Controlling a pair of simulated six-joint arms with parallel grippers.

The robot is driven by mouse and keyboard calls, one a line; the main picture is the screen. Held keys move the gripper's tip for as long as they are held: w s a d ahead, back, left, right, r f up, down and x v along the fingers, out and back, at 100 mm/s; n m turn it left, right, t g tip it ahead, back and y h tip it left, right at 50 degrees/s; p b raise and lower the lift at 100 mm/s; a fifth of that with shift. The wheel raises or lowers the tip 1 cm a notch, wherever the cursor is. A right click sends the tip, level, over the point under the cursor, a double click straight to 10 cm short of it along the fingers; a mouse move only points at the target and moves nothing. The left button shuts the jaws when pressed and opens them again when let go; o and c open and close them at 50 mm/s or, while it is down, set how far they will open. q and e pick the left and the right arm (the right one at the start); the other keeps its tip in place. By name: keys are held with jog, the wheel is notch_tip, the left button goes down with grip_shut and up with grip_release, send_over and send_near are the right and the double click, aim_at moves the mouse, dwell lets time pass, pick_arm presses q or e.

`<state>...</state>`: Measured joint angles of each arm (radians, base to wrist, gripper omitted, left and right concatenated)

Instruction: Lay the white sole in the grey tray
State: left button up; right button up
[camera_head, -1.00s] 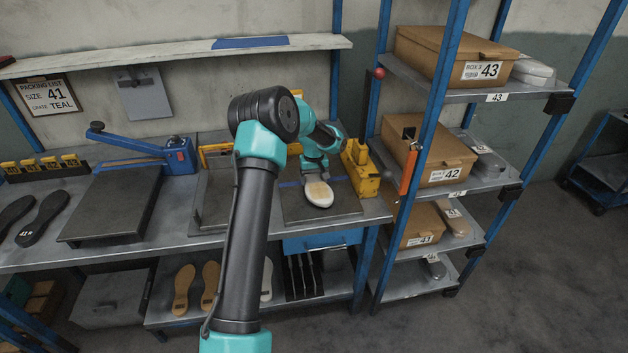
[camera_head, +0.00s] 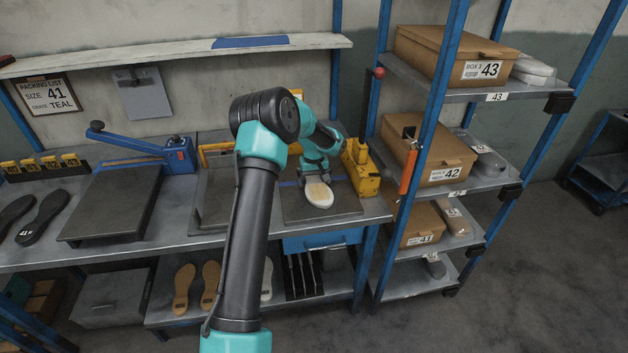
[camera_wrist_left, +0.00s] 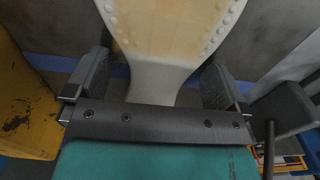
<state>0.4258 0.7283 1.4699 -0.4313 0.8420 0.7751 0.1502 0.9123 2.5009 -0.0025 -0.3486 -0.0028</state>
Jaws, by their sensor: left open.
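The white sole (camera_head: 319,195) has a tan inner face and lies over a dark grey tray-like plate (camera_head: 345,213) at the right end of the bench. Whether it rests flat there I cannot tell. My left gripper (camera_head: 313,177) is at the sole's far end. In the left wrist view my left gripper (camera_wrist_left: 155,88) is open, one finger on each side of the sole's narrow end (camera_wrist_left: 160,78), with gaps showing. My right gripper is not in view.
A yellow block (camera_head: 361,168) stands close to the right of the gripper. The blue shelf post (camera_head: 425,120) and boxes (camera_head: 440,160) are further right. A press with a blue handle (camera_head: 180,155) and dark soles (camera_head: 45,218) lie to the left.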

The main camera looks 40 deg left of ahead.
pick_arm(q)
notch_tip(320, 180, up, 12)
jog(key=shift+r, duration=0.15)
dwell(0.4)
dwell(0.5)
notch_tip(320, 180, up, 5)
send_over(314, 182)
notch_tip(314, 182, down, 12)
dwell(0.8)
jog(key=shift+f, duration=0.2)
